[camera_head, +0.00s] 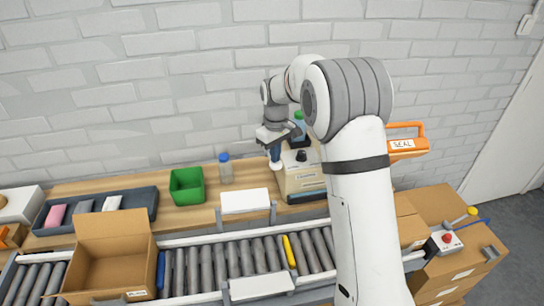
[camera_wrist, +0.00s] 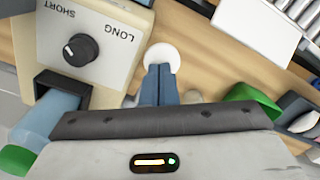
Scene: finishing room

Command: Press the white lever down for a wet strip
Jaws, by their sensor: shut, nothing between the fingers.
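The white lever ends in a round white pad (camera_wrist: 161,56), beside the beige dispenser (camera_wrist: 105,28) with its black SHORT/LONG dial (camera_wrist: 81,49). The dispenser also shows on the bench in the head view (camera_head: 302,179), partly behind my arm. My gripper (camera_wrist: 158,76) is shut and empty, its blue-grey fingertips overlapping the near edge of the white pad. I cannot tell whether they touch it or hover just above. In the head view my gripper (camera_head: 275,155) points down at the dispenser's left side, with the white pad (camera_head: 276,165) just below the tips.
A green-capped bottle (camera_head: 299,124) stands at the dispenser, close to my gripper. A blue-capped bottle (camera_head: 225,168) and a green bin (camera_head: 187,186) stand to the left. The roller conveyor (camera_head: 205,267) runs in front, carrying an open carton (camera_head: 112,262). An orange SEAL tool (camera_head: 405,145) is at right.

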